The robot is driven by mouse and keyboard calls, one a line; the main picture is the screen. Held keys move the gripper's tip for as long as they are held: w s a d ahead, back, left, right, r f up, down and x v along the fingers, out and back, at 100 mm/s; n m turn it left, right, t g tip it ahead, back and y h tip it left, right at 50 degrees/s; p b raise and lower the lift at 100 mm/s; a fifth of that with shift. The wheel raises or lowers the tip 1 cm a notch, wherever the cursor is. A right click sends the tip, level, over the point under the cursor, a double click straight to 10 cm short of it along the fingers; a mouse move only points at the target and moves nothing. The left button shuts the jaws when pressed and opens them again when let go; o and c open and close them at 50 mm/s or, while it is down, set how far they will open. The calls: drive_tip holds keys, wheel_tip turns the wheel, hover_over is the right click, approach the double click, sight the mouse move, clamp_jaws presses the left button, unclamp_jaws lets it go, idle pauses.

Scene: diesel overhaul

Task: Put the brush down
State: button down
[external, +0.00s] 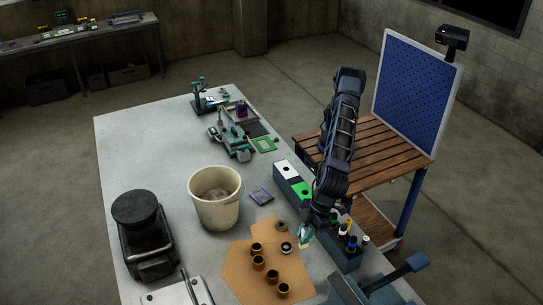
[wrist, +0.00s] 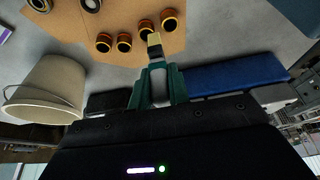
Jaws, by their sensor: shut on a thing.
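My gripper (external: 306,230) hangs over the near right part of the workbench, beside the brown cardboard sheet (external: 240,262). In the wrist view my gripper (wrist: 157,88) has its green fingers shut on the brush (wrist: 154,42). The brush's pale yellow tip points away from my palm, toward the cardboard; its handle is mostly hidden between the fingers. In the external view the brush is too small to tell clearly from the fingers. I cannot tell whether its tip touches anything.
Several dark, copper-rimmed cylindrical parts (external: 258,263) stand on the cardboard. A cream bucket (external: 215,212) is left of it. A long holder (external: 345,259) with several bottles lies along the right edge. A black machine (external: 145,232) stands at left. The bench's far left is clear.

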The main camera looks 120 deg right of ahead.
drive_tip(key=f, duration=0.6)
drive_tip(key=s+a+f, duration=0.1)
drive_tip(key=f, duration=1.3)
drive_tip(key=shift+s+a+f, duration=0.1)
drive_tip(key=shift+s+a, duration=0.15)
drive_tip(key=shift+a, duration=0.15)
drive_tip(key=c, duration=1.4)
unclamp_jaws()
drive_tip(key=shift+f, duration=0.1)
drive_tip(key=shift+o, duration=0.4)
drive_tip(key=v, duration=1.2)
drive_tip(key=shift+w+d, duration=0.1)
drive_tip(key=shift+d, duration=0.05)
